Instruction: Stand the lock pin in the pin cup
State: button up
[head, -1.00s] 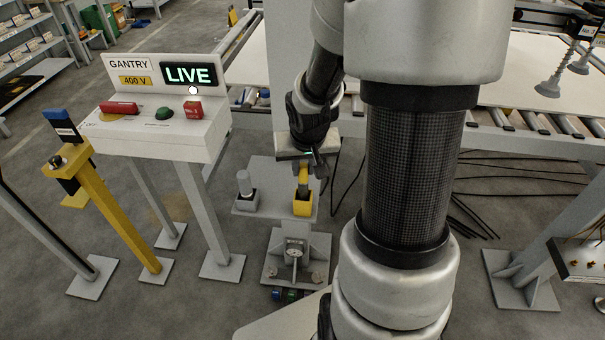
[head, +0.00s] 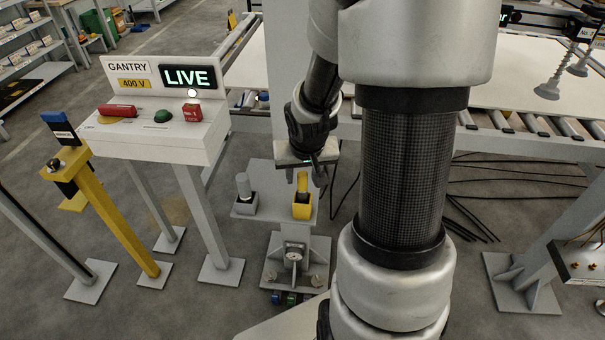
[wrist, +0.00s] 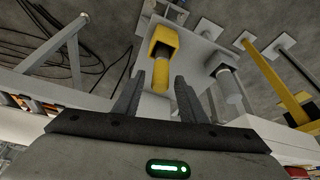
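A yellow pin, which I take as the lock pin (head: 302,188), stands roughly upright in a yellow cup (head: 302,210) on a grey bracket plate. In the wrist view the pin (wrist: 160,74) rises from the dark opening of the yellow cup (wrist: 164,36). My gripper (head: 303,177) is over the pin, pointing down. In the wrist view its fingers (wrist: 159,78) are apart, with the pin's top between them and a gap on each side. How deep the pin sits is hidden. A grey pin (head: 243,186) stands in a grey cup (head: 244,204) to the left.
The gantry control box (head: 160,128) stands left, its display reading LIVE. A yellow post (head: 115,225) is further left. The roller conveyor (head: 520,143) runs behind and right. Cables (head: 480,215) lie on the floor to the right.

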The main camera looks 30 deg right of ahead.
jog(key=p+v, duration=0.3)
jog(key=v, duration=0.9)
jog(key=shift+p, duration=0.4)
